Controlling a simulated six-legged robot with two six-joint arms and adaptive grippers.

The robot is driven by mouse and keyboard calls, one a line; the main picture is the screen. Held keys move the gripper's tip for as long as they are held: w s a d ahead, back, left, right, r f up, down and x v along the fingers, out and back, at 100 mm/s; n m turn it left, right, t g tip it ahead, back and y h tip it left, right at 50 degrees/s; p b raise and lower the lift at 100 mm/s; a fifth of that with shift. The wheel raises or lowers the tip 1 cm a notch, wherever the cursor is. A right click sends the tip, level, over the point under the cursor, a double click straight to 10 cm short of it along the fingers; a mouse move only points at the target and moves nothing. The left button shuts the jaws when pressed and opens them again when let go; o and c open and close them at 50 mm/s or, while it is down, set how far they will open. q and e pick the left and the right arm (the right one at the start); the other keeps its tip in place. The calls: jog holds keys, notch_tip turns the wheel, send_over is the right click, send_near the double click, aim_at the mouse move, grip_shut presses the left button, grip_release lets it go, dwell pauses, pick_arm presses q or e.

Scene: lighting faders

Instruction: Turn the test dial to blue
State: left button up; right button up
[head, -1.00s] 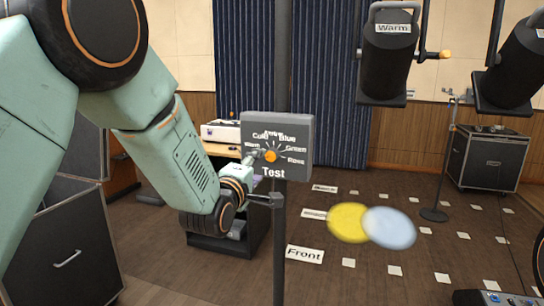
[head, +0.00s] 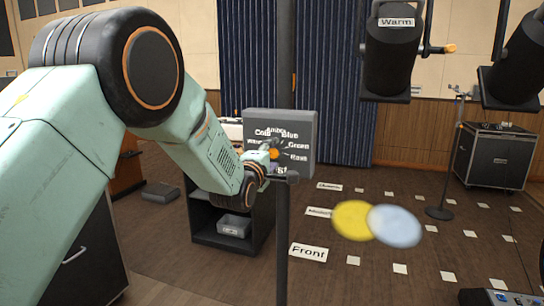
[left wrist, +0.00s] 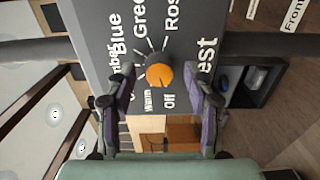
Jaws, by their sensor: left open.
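My left gripper (head: 268,155) is in front of the panel and partly hides the Test label. In the wrist view my left gripper (left wrist: 165,92) is open, its fingers on either side of the knob, with gaps visible. My right gripper is not in view.
Two black lamps hang at upper right, the nearer (head: 389,65) labelled Warm. Yellow (head: 353,220) and pale blue (head: 394,226) discs of light show to the right. A black case (head: 491,160) stands at far right.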

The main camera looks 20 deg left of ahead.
pick_arm(q)
jog(key=shift+a+r, duration=0.1)
jog(key=shift+a, duration=0.1)
jog(key=shift+w+d, duration=0.2)
jog(key=shift+d, duration=0.05)
jog(key=shift+c, duration=0.5)
jog(key=shift+s+a, duration=0.15)
jog(key=c, duration=0.4)
grip_shut()
